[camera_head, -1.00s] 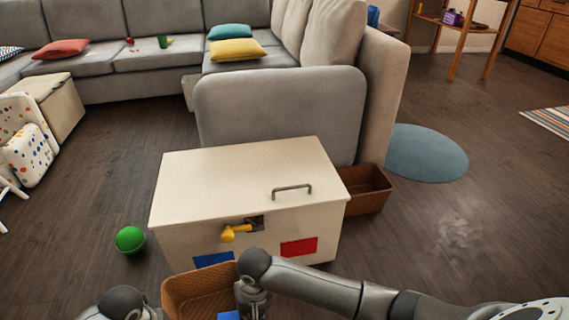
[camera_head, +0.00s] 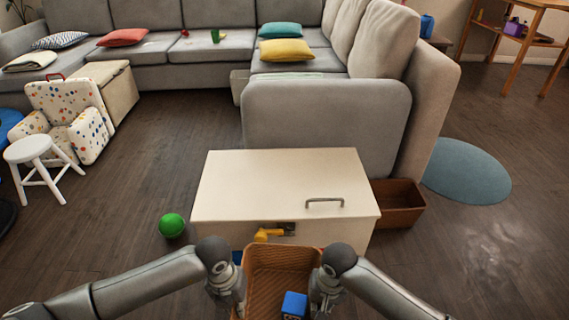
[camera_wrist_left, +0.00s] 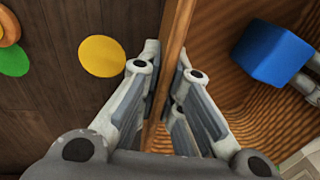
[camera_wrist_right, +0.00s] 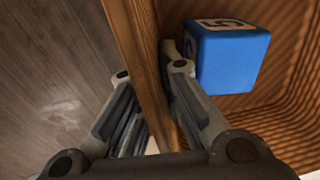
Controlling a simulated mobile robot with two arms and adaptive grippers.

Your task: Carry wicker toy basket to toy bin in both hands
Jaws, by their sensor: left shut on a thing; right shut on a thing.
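The wicker basket (camera_head: 268,262) is brown and open-topped, at the bottom middle of the head view, close before the white chest. A blue block (camera_head: 294,305) lies inside it and also shows in the left wrist view (camera_wrist_left: 272,52) and the right wrist view (camera_wrist_right: 228,58). My left gripper (camera_wrist_left: 166,80) is shut on the basket's left wall, one finger on each side. My right gripper (camera_wrist_right: 148,72) is shut on its right wall. The white chest (camera_head: 270,180), which looks like the toy bin, has its lid down, with a grey handle and a yellow latch.
A green ball (camera_head: 172,225) lies on the floor left of the chest. A brown open box (camera_head: 398,204) stands at its right. A white stool (camera_head: 40,165) and a spotted chair (camera_head: 75,115) are at far left. A grey sofa (camera_head: 325,110) stands behind the chest.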

